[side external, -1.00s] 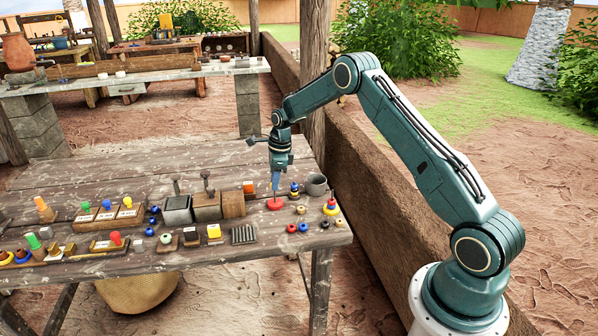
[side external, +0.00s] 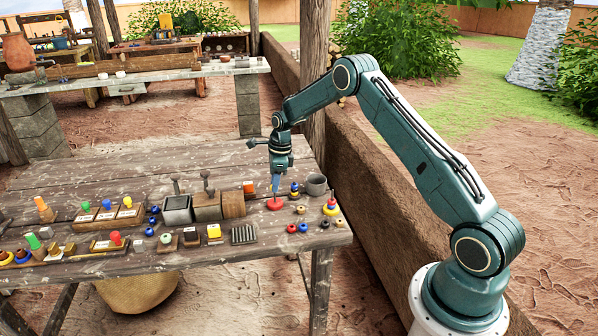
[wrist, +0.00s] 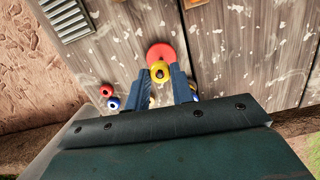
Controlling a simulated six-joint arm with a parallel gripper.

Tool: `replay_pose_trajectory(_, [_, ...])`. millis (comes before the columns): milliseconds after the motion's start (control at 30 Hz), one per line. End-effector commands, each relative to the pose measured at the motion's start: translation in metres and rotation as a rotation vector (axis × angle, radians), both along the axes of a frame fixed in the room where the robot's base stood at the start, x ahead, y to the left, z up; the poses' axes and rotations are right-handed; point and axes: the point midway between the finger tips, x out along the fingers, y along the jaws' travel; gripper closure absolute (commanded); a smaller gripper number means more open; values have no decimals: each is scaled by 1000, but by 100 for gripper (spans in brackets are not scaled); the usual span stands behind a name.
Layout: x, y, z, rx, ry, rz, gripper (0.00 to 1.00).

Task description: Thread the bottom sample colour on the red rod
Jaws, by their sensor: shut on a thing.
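My gripper (wrist: 163,76) is shut on a yellow ring (wrist: 160,70), pinched between its fingertips. The wrist view shows the ring in front of a round red base (wrist: 159,53), with a dark spot in its centre. I cannot tell whether the rod passes through it. In the side view my gripper (side external: 275,184) points down just above the red base (side external: 275,204); the rod is largely hidden by the fingers. A stack of coloured rings (side external: 331,207), with yellow low, blue above and red on top, stands to the right.
Loose rings, including a red one (side external: 292,228) and a blue one (side external: 304,227), lie in front of the base. Wooden boxes (side external: 207,206) and a ribbed block (side external: 244,235) are left.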

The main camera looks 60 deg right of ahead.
Motion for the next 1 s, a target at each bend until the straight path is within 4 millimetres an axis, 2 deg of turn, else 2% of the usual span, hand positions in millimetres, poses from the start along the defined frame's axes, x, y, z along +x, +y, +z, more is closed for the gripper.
replay_pose_trajectory(233, [0,0,0,0,0,0,91])
replay_pose_trajectory(267, [0,0,0,0,0,0,73])
replay_pose_trajectory(367, [0,0,0,0,0,0,53])
replay_pose_trajectory(567, [0,0,0,0,0,0,51])
replay_pose_trajectory(700, [0,0,0,0,0,0,29])
replay_pose_trajectory(1000, [0,0,0,0,0,0,29])
